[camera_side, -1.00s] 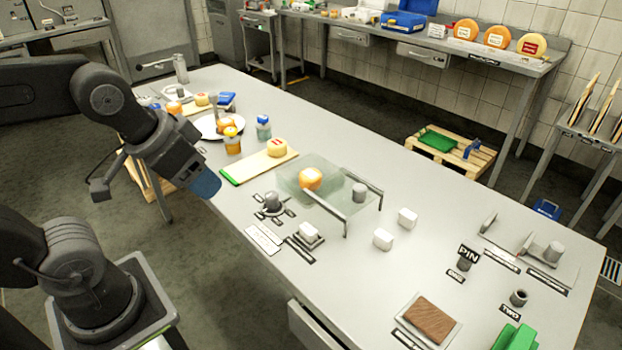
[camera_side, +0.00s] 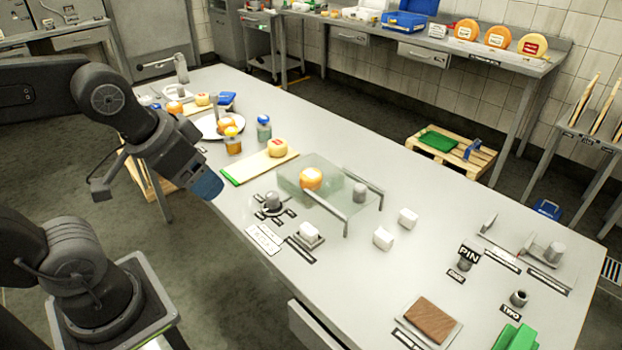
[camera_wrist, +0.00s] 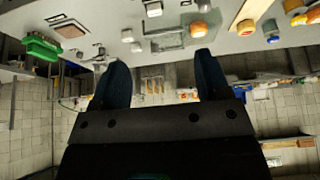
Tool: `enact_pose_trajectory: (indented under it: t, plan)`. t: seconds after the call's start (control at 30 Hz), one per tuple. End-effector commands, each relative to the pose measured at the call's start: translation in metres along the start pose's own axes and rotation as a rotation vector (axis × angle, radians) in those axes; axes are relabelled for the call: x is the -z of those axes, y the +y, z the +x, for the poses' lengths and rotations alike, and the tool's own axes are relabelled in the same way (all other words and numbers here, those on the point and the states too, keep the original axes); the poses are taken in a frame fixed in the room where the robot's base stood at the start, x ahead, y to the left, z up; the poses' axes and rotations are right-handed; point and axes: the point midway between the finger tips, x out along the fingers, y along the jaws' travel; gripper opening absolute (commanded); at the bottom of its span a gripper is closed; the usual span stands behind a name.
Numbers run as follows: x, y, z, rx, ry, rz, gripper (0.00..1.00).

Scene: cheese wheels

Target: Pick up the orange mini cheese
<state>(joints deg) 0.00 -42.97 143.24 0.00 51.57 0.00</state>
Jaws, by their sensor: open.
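A small orange cheese (camera_side: 311,179) sits at the clear glass-like stand (camera_side: 330,207) in the middle of the table; I cannot tell whether it is on or behind the glass. It also shows in the wrist view (camera_wrist: 198,29). Other orange-yellow cheeses are a red-labelled one (camera_side: 278,147) on the wooden board and some on the white plate (camera_side: 203,129). My gripper (camera_side: 207,186) is left of the stand, above the table's near left edge and apart from every cheese. In the wrist view its two dark blue fingers (camera_wrist: 158,60) are spread with nothing between them.
Jars (camera_side: 233,142) stand behind the wooden board (camera_side: 240,172). A knob (camera_side: 272,202), white blocks (camera_side: 383,239) and a metal rail (camera_side: 325,212) are around the stand. A brown block in a tray (camera_side: 452,338) is at front right.

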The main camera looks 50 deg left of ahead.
Motion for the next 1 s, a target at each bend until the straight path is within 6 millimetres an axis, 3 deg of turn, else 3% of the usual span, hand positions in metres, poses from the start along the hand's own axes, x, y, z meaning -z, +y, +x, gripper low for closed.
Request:
enact_pose_trajectory:
  t: [0.23, 0.47, 0.57, 0.77, 1.0]
  plan:
    - [0.0, 0.0, 0.0, 0.0, 0.0, 0.0, 0.93]
    - [0.001, 0.0, 0.0, 0.0, -0.001, 0.003, 0.93]
    - [0.01, -0.001, 0.0, 0.003, -0.014, 0.042, 0.93]
    - [0.065, -0.01, 0.007, 0.001, -0.095, 0.3, 0.93]
    - [0.145, -0.031, 0.046, -0.053, -0.213, 0.716, 0.93]
